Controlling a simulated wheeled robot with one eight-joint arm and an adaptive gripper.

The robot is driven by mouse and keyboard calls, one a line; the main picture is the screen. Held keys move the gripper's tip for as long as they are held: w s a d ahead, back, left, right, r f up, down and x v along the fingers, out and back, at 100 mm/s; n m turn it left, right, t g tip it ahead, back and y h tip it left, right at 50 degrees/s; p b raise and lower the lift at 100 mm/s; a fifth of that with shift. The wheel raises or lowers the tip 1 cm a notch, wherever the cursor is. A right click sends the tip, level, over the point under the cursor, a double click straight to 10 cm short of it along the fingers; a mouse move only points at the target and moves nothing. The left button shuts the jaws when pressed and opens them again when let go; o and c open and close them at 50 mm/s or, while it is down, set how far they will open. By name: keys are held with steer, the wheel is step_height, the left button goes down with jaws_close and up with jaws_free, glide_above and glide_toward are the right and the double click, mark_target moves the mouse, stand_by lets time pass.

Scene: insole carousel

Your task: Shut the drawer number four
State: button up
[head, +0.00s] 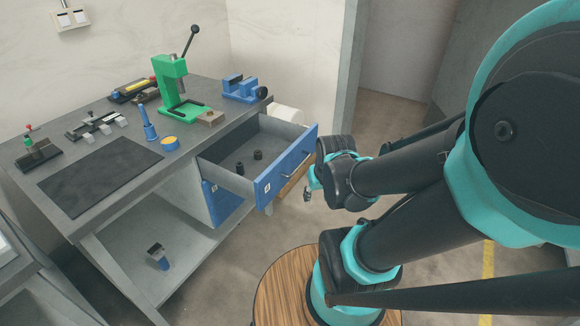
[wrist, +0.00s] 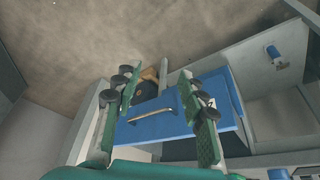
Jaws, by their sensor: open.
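A grey drawer with a blue front (head: 287,168) is pulled out from the workbench on its right side. Its front carries a thin handle and a small white label whose number I cannot read surely. Two small dark cylinders (head: 258,155) lie inside. In the wrist view, the blue drawer front (wrist: 155,129) and its pale handle (wrist: 166,113) show between the fingers. My gripper (head: 308,190) is open and empty, in front of the drawer front at its right. In the wrist view, the green fingers of my gripper (wrist: 162,88) are spread apart. Whether they touch the front is unclear.
The grey workbench (head: 130,190) bears a green press (head: 172,88), a blue vise (head: 240,88) and small tools. A blue front (head: 222,203) below the open drawer is closed. A round wooden stool-like top (head: 275,290) stands nearby.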

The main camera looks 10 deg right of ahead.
steer(key=shift+w, duration=0.1)
steer(key=shift+c, duration=1.2)
steer(key=w+m, duration=0.2)
steer(key=w+r+m+y, duration=0.1)
steer(key=w+m, duration=0.1)
steer(key=w, duration=0.1)
steer(key=w+d+r+m, duration=0.1)
steer(key=w+m, duration=0.1)
steer(key=shift+w+r, duration=0.1)
steer(key=shift+w, duration=0.3)
jaws_close()
steer(key=w+d+f+m+t+y, duration=0.2)
steer(key=w+d+m+y, duration=0.4)
steer(key=w+d+m, duration=1.35)
glide_toward(313, 145)
steer(key=shift+m, duration=0.35)
steer(key=shift+x, duration=2.85)
